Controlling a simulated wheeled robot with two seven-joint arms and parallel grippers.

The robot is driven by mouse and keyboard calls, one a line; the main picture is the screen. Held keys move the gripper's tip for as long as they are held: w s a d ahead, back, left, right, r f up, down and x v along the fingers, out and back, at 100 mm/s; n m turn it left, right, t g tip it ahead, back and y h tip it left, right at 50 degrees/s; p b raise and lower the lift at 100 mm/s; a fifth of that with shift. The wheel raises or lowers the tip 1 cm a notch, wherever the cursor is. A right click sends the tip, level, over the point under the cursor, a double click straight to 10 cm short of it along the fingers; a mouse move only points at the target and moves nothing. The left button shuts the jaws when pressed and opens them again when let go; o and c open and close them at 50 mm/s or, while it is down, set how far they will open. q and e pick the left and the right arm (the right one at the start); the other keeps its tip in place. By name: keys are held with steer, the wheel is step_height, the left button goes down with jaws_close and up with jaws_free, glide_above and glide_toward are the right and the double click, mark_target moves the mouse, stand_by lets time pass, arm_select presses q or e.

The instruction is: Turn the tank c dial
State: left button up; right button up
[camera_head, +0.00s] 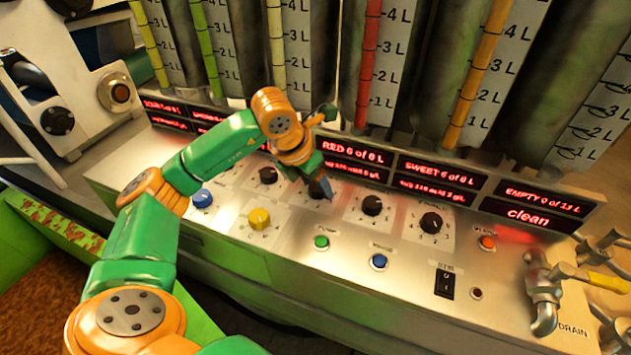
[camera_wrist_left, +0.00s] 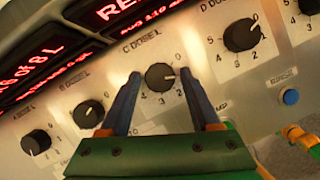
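The tank C dial (camera_wrist_left: 160,76) is a round black knob with a white pointer mark under the label "C DOSE L". In the left wrist view its mark points right, between the printed 0 and 2. My left gripper (camera_wrist_left: 160,73) is open, with one dark blue finger on each side of this dial and a gap to the knob on both sides. I cannot tell how far the fingertips are from the panel.
Similar dials stand close by: the D dial (camera_head: 372,204) to the right and the B dial (camera_head: 267,175) to the left. A yellow knob (camera_head: 259,218), a green button (camera_head: 321,242) and a blue button (camera_head: 379,261) are in front. Red displays (camera_head: 350,152) and tanks rise behind.

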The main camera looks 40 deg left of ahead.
arm_select(q)
jaws_close()
steer(key=shift+m+h, duration=0.5)
steer(key=shift+m, duration=0.6)
steer(key=shift+a+r+m+h, duration=0.1)
steer(key=shift+m+h, duration=0.2)
steer(key=shift+m, duration=0.5)
steer(key=shift+w+a+m+g+h+p, duration=0.1)
steer(key=shift+m+g+h+p, duration=0.3)
steer(key=shift+m, duration=0.85)
steer(key=shift+w+m+g+h+p, duration=0.1)
steer(key=shift+m+g+h+p, duration=0.3)
steer(key=shift+m, duration=0.85)
steer(key=shift+o, duration=2)
jaws_free()
